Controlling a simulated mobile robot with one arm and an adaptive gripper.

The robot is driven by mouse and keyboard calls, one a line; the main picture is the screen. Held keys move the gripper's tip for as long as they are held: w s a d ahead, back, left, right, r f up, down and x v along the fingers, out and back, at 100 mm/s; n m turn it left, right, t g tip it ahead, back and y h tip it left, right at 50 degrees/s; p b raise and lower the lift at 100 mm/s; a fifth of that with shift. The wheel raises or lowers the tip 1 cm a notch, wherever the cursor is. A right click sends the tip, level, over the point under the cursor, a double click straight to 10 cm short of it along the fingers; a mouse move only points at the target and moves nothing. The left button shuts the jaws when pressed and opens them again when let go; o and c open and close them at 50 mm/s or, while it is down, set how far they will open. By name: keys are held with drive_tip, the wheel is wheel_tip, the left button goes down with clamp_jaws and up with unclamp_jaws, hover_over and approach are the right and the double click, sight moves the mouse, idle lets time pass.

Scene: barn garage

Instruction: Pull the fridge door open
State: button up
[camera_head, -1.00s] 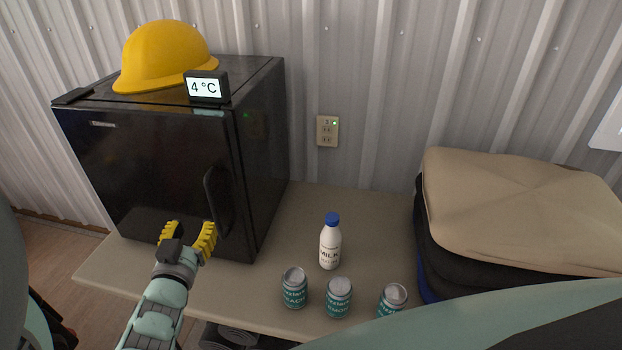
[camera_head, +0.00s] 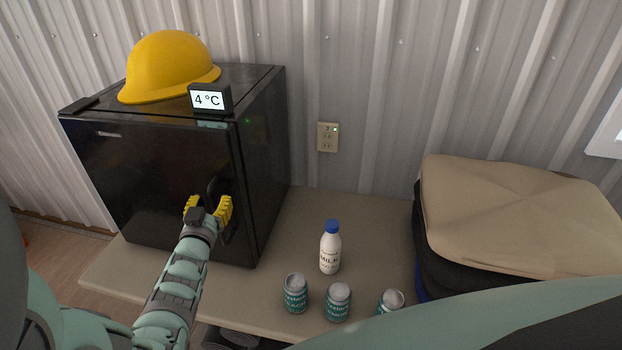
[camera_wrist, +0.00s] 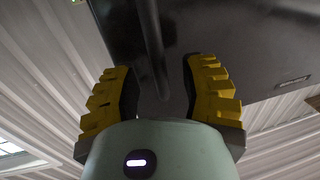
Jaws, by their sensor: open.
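The black mini fridge (camera_head: 155,175) stands on the left of the tabletop with its door shut. Its vertical handle (camera_head: 214,190) is near the right edge of the door, partly hidden by my gripper (camera_head: 208,205). My gripper's yellow fingers are open at the handle. In the wrist view the fridge door (camera_wrist: 225,45) fills the top, and the handle (camera_wrist: 152,45) runs down between the two spread fingers of my gripper (camera_wrist: 160,95). The fingers look apart from the handle; I cannot tell whether they touch it.
A milk bottle (camera_head: 330,250) and several cans (camera_head: 337,303) stand on the table (camera_head: 290,215) to the right. A tan cushion stack (camera_head: 510,210) is at far right.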

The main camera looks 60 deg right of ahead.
drive_tip(key=shift+w+d, duration=0.25)
drive_tip(key=shift+d, duration=0.3)
drive_tip(key=shift+a, duration=0.1)
clamp_jaws()
idle(0.4)
